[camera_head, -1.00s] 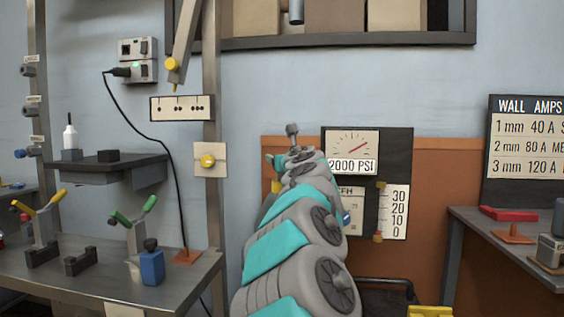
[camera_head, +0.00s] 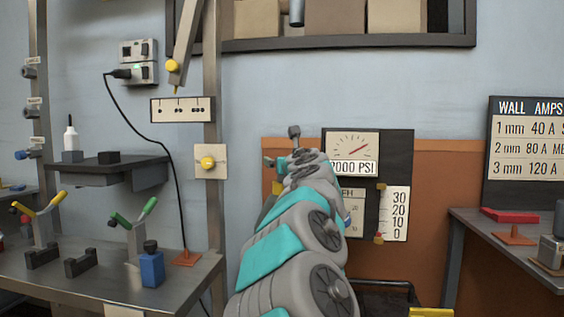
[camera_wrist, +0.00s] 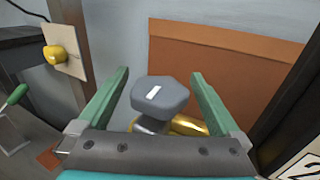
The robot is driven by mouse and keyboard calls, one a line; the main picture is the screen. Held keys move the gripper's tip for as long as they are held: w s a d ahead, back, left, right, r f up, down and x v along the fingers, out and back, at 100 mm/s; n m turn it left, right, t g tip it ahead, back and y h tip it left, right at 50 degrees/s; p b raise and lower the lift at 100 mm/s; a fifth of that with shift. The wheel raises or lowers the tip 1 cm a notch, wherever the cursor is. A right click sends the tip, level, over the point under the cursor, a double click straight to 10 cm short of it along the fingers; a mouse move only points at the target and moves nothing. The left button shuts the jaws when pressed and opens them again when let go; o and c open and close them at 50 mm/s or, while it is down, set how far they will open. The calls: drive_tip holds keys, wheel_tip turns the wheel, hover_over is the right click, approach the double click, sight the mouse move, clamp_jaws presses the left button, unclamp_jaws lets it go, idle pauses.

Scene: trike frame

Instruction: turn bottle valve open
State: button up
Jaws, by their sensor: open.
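The bottle valve's grey faceted knob (camera_wrist: 161,95), with a white mark on top, shows in the wrist view above a brass body (camera_wrist: 188,125). My gripper (camera_wrist: 163,80) is open, with one green finger on each side of the knob and a visible gap on both sides. The knob's top also shows in the head view (camera_head: 294,131), just above the end of my arm. My arm hides the rest of the valve and most of the gripper there.
A gauge panel reading 2000 PSI (camera_head: 352,154) and a flow scale (camera_head: 396,213) stand right of my arm. A steel post with a yellow knob (camera_head: 207,163) is on the left. A bench with clamps (camera_head: 190,283) is at lower left, another bench (camera_head: 470,221) at right.

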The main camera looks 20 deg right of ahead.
drive_tip(key=s+a, duration=0.1)
drive_tip(key=s, duration=0.5)
drive_tip(key=shift+s+a+b, duration=0.15)
drive_tip(key=shift+b, duration=0.25)
drive_tip(key=shift+r, duration=0.1)
